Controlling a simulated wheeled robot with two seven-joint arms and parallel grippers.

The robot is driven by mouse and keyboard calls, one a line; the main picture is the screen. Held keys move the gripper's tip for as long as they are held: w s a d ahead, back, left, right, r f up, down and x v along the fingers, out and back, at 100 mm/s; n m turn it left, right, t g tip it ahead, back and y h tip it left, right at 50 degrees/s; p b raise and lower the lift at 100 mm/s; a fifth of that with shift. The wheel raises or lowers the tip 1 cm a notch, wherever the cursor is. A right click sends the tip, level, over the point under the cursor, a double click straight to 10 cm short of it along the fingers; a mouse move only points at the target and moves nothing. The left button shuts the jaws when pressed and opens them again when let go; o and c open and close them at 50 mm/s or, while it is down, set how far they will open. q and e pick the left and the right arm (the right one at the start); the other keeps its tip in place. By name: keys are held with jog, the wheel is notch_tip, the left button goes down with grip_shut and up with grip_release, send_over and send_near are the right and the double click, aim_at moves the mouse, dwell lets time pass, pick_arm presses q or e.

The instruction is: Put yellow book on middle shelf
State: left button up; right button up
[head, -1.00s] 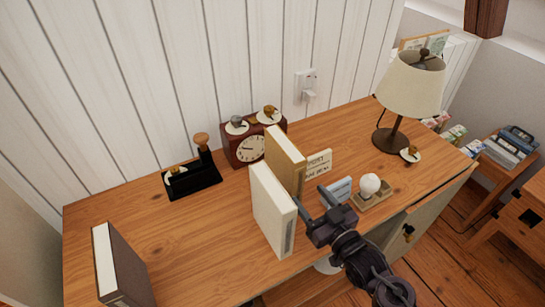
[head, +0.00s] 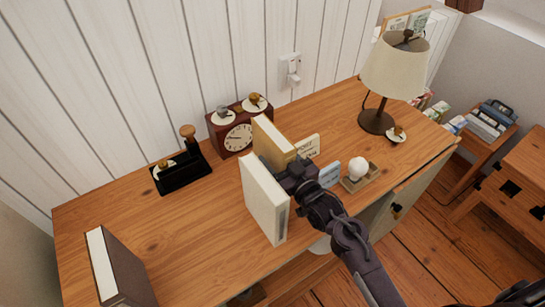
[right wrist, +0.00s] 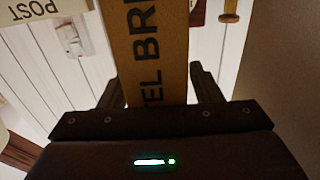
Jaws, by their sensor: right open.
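The yellow book (head: 270,138) stands upright on the wooden desk, between a white book (head: 265,200) and a small card. My right gripper (head: 287,168) is at the near end of the yellow book. In the right wrist view, the yellow book's lettered spine (right wrist: 158,45) lies between the two open fingers of my right gripper (right wrist: 158,88); I cannot tell whether they touch it. The fingertips are partly hidden in the head view. My left gripper is out of view. I cannot make out which surface is the middle shelf.
A dark book (head: 120,270) stands at the desk's left front. A clock (head: 236,138), a black holder (head: 182,172), a lamp (head: 392,75) and a round white object on a tray (head: 358,167) are also on the desk. The desk's left middle is clear.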

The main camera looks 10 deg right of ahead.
grip_shut()
jog(key=shift+r, duration=0.1)
dwell(0.4)
jog(key=shift+r, duration=0.1)
